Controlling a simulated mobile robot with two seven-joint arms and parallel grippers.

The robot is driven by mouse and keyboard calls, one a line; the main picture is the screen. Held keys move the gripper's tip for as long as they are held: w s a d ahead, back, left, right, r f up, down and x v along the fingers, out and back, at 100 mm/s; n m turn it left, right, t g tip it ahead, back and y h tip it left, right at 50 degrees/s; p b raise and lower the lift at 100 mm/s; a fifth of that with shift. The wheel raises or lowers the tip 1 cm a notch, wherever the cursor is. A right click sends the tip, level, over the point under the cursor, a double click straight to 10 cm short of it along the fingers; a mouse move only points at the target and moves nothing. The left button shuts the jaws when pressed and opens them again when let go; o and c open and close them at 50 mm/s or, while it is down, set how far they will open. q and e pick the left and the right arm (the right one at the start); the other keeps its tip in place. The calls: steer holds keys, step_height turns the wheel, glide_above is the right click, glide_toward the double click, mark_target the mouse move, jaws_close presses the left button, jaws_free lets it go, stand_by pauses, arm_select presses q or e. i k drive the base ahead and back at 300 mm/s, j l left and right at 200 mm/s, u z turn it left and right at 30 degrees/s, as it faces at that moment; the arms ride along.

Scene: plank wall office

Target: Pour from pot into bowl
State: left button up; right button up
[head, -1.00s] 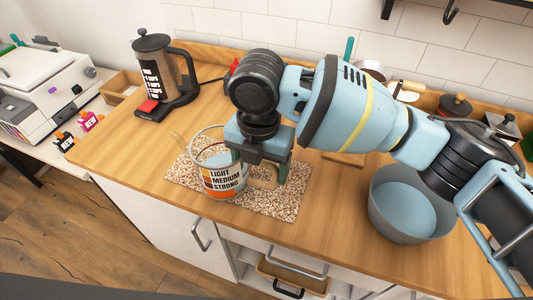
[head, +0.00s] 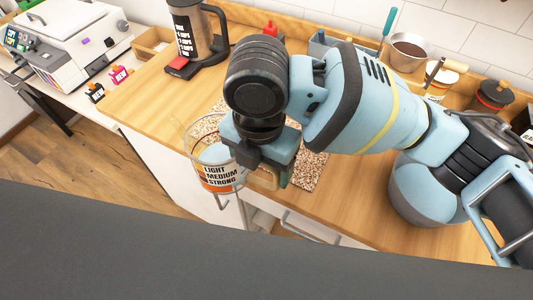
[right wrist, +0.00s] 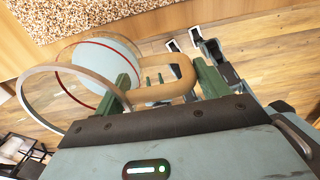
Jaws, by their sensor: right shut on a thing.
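The pot (head: 217,178) is a glass jug with a light-blue inside, a label reading LIGHT MEDIUM STRONG and a wooden handle. My right gripper (head: 270,174) is shut on that handle, and the pot hangs roughly upright in front of the speckled mat, near the counter's front edge. In the right wrist view the green fingers (right wrist: 158,84) are around the handle (right wrist: 172,92), and the pot's rim ring (right wrist: 60,100) shows at the left. The grey-blue bowl (head: 415,205) stands on the counter at the right, its upper part hidden by my right arm. My left gripper is not in view.
The speckled mat (head: 312,172) lies on the wooden counter (head: 350,200). A coffee press (head: 200,30) stands at the back left. A saucepan (head: 410,50) and jars, one dark-lidded (head: 490,98), stand along the back right. A printer (head: 68,45) is at the far left.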

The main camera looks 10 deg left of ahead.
mark_target(414, 192)
steer(key=k, duration=1)
